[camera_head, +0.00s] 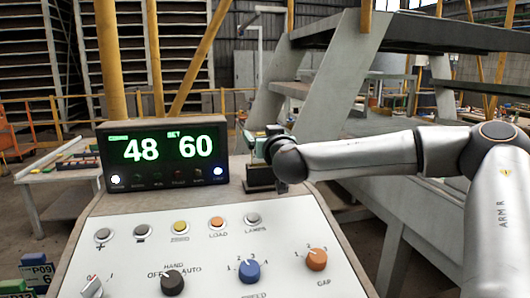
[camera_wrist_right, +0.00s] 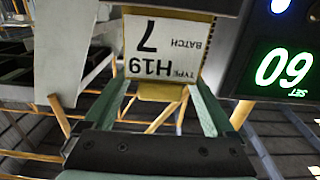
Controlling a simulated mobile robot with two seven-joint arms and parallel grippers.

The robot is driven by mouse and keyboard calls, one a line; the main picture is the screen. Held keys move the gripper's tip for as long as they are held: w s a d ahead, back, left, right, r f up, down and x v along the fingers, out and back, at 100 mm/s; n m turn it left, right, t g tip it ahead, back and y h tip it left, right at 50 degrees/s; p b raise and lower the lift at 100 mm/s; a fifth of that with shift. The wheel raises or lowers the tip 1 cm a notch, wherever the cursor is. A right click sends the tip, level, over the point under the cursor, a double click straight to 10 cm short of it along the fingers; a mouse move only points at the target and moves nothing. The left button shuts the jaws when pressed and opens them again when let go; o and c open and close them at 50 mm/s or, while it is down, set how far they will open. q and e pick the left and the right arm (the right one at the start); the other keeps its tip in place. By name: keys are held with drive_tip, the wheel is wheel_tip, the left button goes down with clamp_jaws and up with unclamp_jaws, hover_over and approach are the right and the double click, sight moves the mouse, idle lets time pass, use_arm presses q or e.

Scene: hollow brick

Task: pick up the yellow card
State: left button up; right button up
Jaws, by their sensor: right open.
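The card (camera_wrist_right: 165,50) shows upside down in the right wrist view, with a white face printed TYPE H19 BATCH 7 and a yellow strip (camera_wrist_right: 162,92) along its lower edge there. My right gripper (camera_wrist_right: 160,85) is open, its two greenish fingers on either side of the card's yellow edge. I cannot tell whether they touch it. In the head view my right gripper (camera_head: 258,143) is at the display's right side, above a dark stand (camera_head: 262,178); my wrist hides most of the card there. My left gripper is not in view.
A display box (camera_head: 165,152) reading 48 and 60 stands close left of the right gripper. The sloping panel (camera_head: 205,260) in front carries buttons and knobs, including a blue knob (camera_head: 249,271) and an orange knob (camera_head: 316,260). Grey stairs (camera_head: 335,75) rise behind.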

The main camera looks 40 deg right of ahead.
drive_tip(key=shift+x, duration=0.95)
clamp_jaws()
